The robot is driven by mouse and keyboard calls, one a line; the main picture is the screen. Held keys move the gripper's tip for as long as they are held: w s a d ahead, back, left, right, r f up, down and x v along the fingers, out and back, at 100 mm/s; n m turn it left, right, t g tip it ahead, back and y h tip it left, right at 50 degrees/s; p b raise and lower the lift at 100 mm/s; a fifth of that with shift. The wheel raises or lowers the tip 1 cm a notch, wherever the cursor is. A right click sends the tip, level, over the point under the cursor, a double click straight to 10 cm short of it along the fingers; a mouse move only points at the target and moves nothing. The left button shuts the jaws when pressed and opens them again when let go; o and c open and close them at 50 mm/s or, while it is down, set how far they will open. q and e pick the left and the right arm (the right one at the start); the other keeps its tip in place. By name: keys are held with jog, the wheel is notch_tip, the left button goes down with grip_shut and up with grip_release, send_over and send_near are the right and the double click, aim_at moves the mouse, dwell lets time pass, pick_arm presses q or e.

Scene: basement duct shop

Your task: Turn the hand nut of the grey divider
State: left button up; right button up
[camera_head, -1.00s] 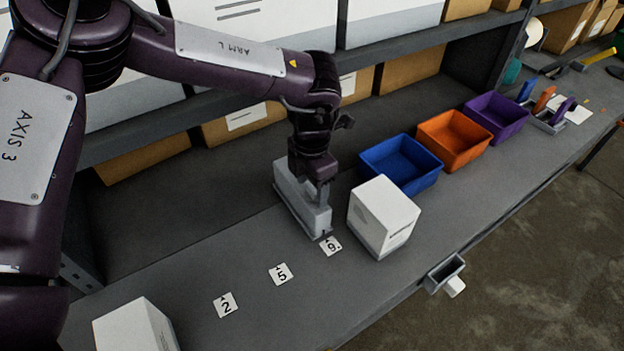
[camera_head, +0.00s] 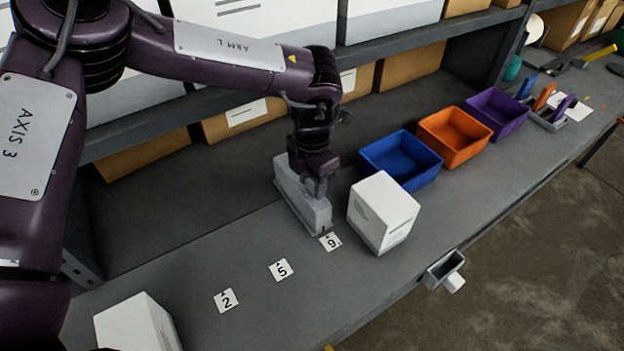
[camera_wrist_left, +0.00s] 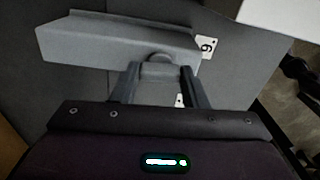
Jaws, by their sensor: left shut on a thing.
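The grey divider (camera_head: 290,190) stands on the bench as a long upright plate on a flange, beside the "9" card. It also shows in the left wrist view (camera_wrist_left: 110,45), running across the top. My left gripper (camera_head: 320,192) is at the divider's near side, pointing down. In the left wrist view my left gripper (camera_wrist_left: 160,85) has its fingers on both sides of a small rounded grey hand nut (camera_wrist_left: 157,68) at the divider's face and is shut on it. The nut is hidden in the head view. My right gripper is not in view.
A white box (camera_head: 383,212) stands close to the right of the divider. Blue (camera_head: 425,178), orange (camera_head: 455,155) and purple (camera_head: 500,122) bins stand farther along. Cards "9" (camera_head: 331,242), "5" (camera_head: 281,270) and "2" (camera_head: 226,301) lie in front, with clear bench around. A shelf (camera_head: 420,42) overhangs behind.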

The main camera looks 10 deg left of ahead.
pick_arm(q)
jog(key=n, duration=0.5)
jog(key=shift+n+b, duration=0.35)
jog(key=shift+n, duration=0.05)
jog(key=n, duration=0.2)
jog(key=shift+n, duration=1.3)
jog(key=n, duration=0.2)
jog(key=shift+r+n+p, duration=0.15)
jog(key=shift+n+p, duration=0.15)
jog(key=shift+p, duration=0.05)
jog(key=n+p, duration=0.2)
jog(key=n, duration=0.1)
jog(key=shift+w, duration=0.1)
jog(key=shift+n, duration=0.5)
